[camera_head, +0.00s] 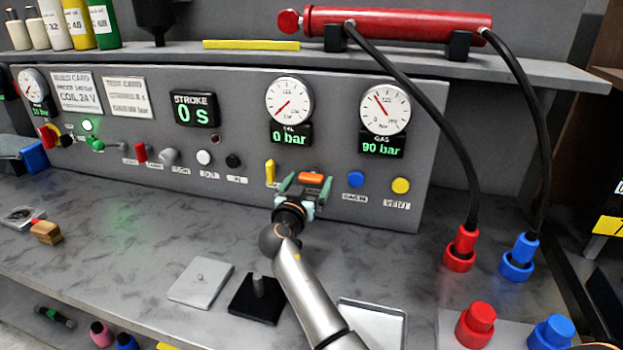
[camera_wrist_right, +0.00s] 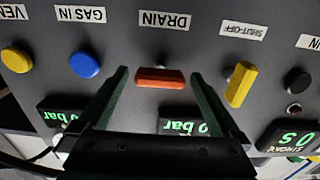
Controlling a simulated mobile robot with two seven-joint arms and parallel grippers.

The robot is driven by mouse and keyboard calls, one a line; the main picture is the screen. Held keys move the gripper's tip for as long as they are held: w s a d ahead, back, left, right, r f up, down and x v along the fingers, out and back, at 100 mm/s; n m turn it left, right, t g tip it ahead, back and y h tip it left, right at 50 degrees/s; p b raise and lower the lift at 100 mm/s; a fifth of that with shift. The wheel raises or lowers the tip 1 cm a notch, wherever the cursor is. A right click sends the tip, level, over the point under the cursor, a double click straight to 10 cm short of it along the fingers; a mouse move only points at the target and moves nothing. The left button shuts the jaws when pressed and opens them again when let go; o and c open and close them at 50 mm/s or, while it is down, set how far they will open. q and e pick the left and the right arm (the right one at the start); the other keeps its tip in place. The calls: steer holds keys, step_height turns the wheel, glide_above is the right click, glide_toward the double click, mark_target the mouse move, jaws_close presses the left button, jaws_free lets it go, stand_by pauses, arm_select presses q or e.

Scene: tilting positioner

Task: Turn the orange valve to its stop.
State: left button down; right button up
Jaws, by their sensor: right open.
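The orange valve (camera_head: 311,178) is a small bar-shaped handle on the grey panel below the 0 bar display. In the right wrist view the orange valve (camera_wrist_right: 160,78) lies level under the DRAIN label. My right gripper (camera_head: 300,186) is at the panel at the valve. In the right wrist view its two fingers (camera_wrist_right: 160,82) stand open, one on each side of the valve, with gaps between finger and handle. The yellow shut-off handle (camera_head: 270,172) stands upright just left of the gripper. My left gripper is not in view.
Blue (camera_head: 355,179) and yellow (camera_head: 401,185) buttons sit right of the valve. A black hose (camera_head: 430,115) hangs in front of the panel's right end.

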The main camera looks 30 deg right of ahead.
stand_by(0.3)
steer(key=c, duration=1.3)
